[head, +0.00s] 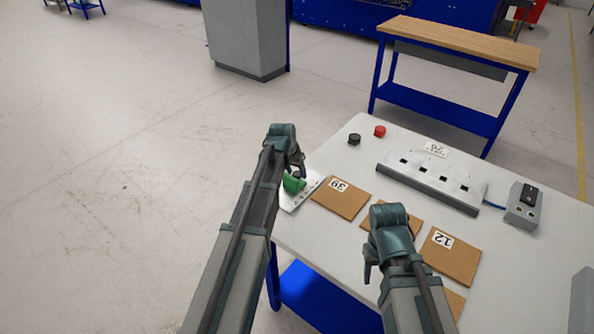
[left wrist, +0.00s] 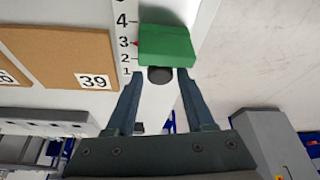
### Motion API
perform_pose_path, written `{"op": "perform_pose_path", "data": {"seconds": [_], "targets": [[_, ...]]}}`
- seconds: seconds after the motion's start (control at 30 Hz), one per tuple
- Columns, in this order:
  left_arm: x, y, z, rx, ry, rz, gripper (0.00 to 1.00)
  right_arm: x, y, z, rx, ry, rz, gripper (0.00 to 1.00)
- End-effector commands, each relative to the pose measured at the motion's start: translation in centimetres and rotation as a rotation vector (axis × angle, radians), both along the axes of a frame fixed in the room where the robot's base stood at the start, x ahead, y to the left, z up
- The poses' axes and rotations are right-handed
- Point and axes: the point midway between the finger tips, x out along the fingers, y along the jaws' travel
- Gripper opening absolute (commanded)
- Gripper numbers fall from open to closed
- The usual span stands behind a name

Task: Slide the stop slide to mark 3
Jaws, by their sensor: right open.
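The stop slide is a green block (left wrist: 165,45) on a white scale strip (left wrist: 126,67) marked 1 to 4 in the left wrist view. A small red pointer (left wrist: 135,43) at its left edge is level with mark 3. A dark round knob (left wrist: 160,75) shows at the block's near side. My left gripper (left wrist: 161,73) is open, its fingertips either side of the knob with small gaps. In the head view the green slide (head: 293,184) is at the table's left edge, partly hidden by my left gripper (head: 298,172). My right gripper (head: 370,265) is open and empty above the table.
Brown pads lie on the white table, one labelled 39 (head: 340,197) and one labelled 12 (head: 449,257). A white panel (head: 430,187) and a grey switch box (head: 523,206) stand behind. A black button (head: 354,139) and red button (head: 380,131) sit at the far edge.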

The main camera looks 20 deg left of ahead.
Motion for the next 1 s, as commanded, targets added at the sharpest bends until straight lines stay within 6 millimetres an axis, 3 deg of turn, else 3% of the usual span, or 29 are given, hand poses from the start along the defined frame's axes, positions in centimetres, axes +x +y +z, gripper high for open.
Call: {"op": "perform_pose_path", "data": {"seconds": [0.1, 0.57, 0.77, 1.0], "targets": [[0.0, 0.0, 0.0, 0.0, 0.0, 0.0, 0.71, 0.0, 0.0, 0.0, 0.0, 0.0, 0.0, 0.5], [-0.2, 0.0, 0.7, 0.001, -0.001, 0.0, 0.71, 0.0, 0.0, 0.7, 0.0, 0.0, 0.0, 0.5], [-0.9, 0.1, 2.6, 0.001, -0.001, 0.0, 0.71, 0.0, 0.0, 2.6, 0.0, 0.0, 0.0, 0.5], [-2.3, 0.3, 6.2, 0.001, -0.001, 0.0, 0.71, 0.0, 0.0, 6.2, 0.0, 0.0, 0.0, 0.5]]}}
